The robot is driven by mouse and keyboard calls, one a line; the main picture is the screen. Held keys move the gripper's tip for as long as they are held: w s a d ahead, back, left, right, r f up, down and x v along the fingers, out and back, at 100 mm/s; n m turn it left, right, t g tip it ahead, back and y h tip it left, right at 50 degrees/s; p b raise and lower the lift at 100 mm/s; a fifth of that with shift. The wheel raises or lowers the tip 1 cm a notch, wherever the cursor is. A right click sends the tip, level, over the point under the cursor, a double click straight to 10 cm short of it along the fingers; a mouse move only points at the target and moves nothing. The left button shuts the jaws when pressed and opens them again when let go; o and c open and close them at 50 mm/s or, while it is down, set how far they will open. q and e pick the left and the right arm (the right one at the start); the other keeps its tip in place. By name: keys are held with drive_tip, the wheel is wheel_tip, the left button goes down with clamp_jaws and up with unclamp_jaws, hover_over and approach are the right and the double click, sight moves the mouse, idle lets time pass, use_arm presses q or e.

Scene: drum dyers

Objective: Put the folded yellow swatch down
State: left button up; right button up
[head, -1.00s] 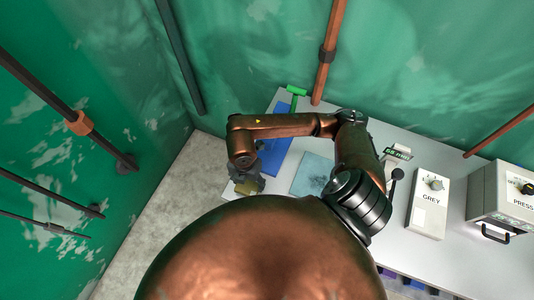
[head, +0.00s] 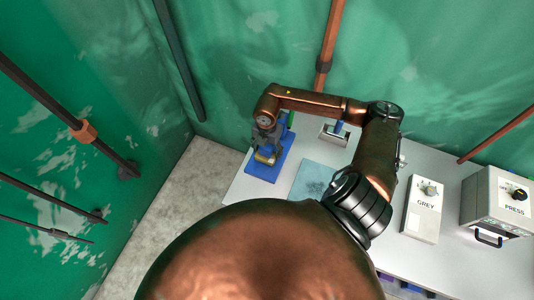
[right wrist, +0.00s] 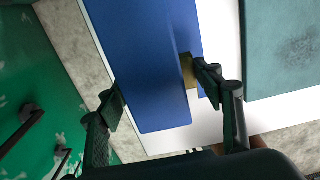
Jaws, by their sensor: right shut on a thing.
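My right gripper (head: 264,150) reaches over the blue board (head: 262,177) at the table's left end. It is shut on the folded yellow swatch (head: 265,158), which shows as a small yellow patch at the fingertips. In the right wrist view, the gripper (right wrist: 167,90) has its fingers on either side of a blue surface, and a narrow olive-yellow bit (right wrist: 188,70) shows beside the right finger. Most of the swatch is hidden, and I cannot tell whether it touches the board. My left gripper is not in view.
A teal cloth (head: 312,180) lies flat right of the board. A blue-handled item (head: 338,128) stands behind it. The GREY box (head: 424,210) and the PRESS machine (head: 498,200) stand to the right. Green walls with pipes are close behind and left.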

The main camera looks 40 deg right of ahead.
wheel_tip(320, 180, down, 3)
drive_tip(key=shift+f+p, duration=0.15)
drive_tip(key=shift+p, duration=0.45)
drive_tip(key=shift+f, duration=0.15)
drive_tip(key=shift+f, duration=0.1)
drive_tip(key=o, duration=1.1)
drive_tip(key=shift+r, duration=0.25)
wheel_tip(320, 180, up, 12)
drive_tip(key=b, duration=0.2)
drive_tip(key=shift+f+b, duration=0.1)
drive_tip(key=shift+b, duration=0.2)
